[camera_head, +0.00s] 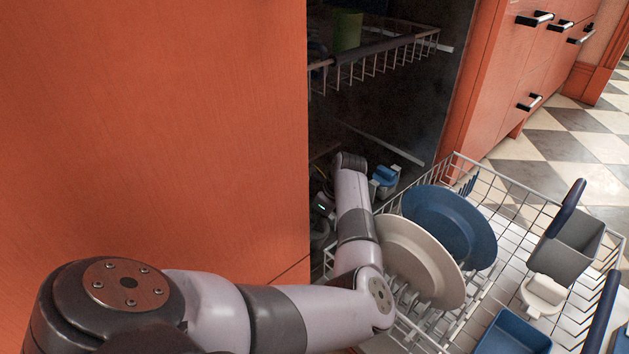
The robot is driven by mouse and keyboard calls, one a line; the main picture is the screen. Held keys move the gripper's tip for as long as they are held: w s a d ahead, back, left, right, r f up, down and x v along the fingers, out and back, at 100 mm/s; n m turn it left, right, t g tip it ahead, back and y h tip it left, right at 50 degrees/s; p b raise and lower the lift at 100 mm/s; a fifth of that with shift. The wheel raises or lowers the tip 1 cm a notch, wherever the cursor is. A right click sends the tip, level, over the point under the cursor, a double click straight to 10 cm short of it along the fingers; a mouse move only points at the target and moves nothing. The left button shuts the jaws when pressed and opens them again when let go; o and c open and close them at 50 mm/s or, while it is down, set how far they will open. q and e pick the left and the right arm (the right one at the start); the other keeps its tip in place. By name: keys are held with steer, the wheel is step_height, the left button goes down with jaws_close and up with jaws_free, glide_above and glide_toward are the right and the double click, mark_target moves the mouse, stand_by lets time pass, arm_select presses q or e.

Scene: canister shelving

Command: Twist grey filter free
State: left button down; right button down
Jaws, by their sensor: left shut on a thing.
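My left arm reaches in from the left, past the orange panel, into the dark dishwasher interior. My left gripper (320,230) is low inside, beside the panel's edge, in deep shadow and partly cut off by the panel. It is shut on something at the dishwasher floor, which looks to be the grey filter. The filter's outline is mostly hidden by the gripper, the panel edge and the dark, so its turn cannot be told. My right gripper is not in view.
The pulled-out lower rack (530,193) holds a beige plate (425,262), a blue plate (452,222), a blue dish (512,335) and a grey container (572,245). My forearm passes close by the beige plate. The upper rack (385,58) hangs above, with a green cup (347,30).

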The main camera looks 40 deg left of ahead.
arm_select(q)
steer(key=shift+s+d+f, duration=0.15)
steer(key=shift+f, duration=0.15)
